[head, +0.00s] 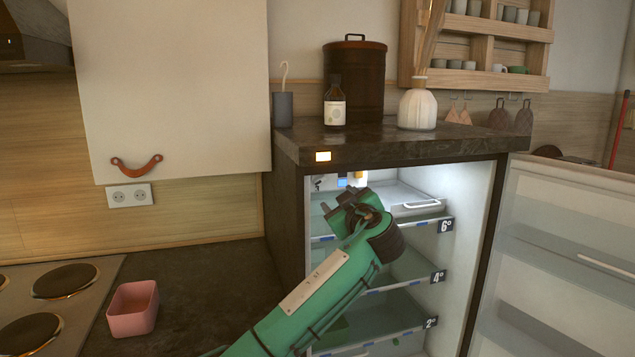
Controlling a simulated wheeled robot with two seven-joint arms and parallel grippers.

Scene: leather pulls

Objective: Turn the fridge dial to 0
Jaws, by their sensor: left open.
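The fridge (475,240) stands open below the dark countertop, with its lit inside showing. Near the top left of its inside are a small blue patch (342,183) and a bright yellowish patch (361,177); I cannot tell for sure which part is the dial, nor read its setting. My left gripper (338,207), on a green arm from below, is in front of the upper left of the fridge's inside, just below these patches. It is open, and I see nothing held in it. It hides part of the upper shelf. My right gripper is not in view.
Fridge shelves carry labels 6° (445,225), 4° (438,277) and 2° (430,322). The open fridge door (560,250) fills the right. A bottle (334,106), a canister (357,75) and a white vase (417,110) stand on the countertop above.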

